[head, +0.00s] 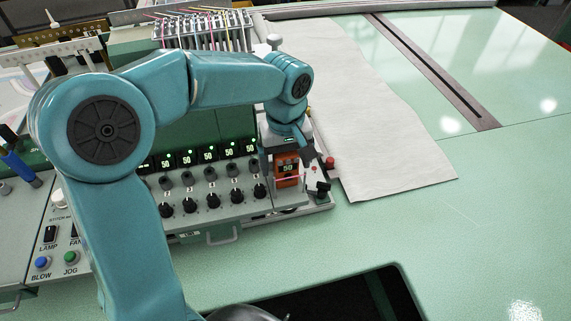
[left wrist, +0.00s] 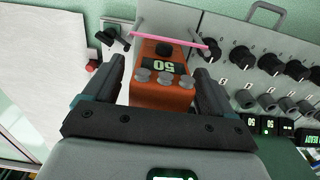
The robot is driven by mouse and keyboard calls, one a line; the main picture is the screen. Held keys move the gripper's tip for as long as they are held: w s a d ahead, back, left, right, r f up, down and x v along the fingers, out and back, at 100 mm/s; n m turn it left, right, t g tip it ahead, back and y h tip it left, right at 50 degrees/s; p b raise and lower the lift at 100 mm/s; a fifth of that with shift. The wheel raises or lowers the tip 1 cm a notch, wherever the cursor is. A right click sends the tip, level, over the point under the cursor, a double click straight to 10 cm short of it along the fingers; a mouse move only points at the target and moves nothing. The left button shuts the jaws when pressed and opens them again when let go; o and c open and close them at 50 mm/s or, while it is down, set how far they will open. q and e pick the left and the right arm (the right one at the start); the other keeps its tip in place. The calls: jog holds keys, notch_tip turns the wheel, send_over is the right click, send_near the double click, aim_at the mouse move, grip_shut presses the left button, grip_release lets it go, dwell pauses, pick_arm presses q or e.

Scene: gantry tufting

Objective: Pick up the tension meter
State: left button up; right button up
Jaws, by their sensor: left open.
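The tension meter (head: 287,169) is a small orange box with a lit display reading 50. It sits at the right end of the grey control panel. In the left wrist view the meter (left wrist: 160,84) shows several grey knobs and a dark part on top, with a pink strand by its far end. My left gripper (head: 291,156) points down over the meter. In the left wrist view its open fingers stand on either side of the orange body, with a visible gap at least on the left. Whether the right finger touches is unclear. My right gripper is not in view.
The control panel (head: 228,219) carries rows of black knobs and lit displays close beside the meter. A red button (head: 330,162) is just right of it. White cloth (head: 370,120) lies to the right on the green table (head: 470,230). Coloured yarns run behind.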

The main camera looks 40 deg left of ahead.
pick_arm(q)
jog(key=shift+s+d, duration=0.15)
jog(key=shift+d, duration=0.05)
jog(key=shift+a, duration=0.15)
jog(key=c, duration=1.1)
jog(key=shift+c, duration=0.6)
jog(key=shift+w+r, duration=0.2)
jog(key=shift+r, duration=0.3)
notch_tip(320, 180, up, 19)
jog(key=p, duration=0.1)
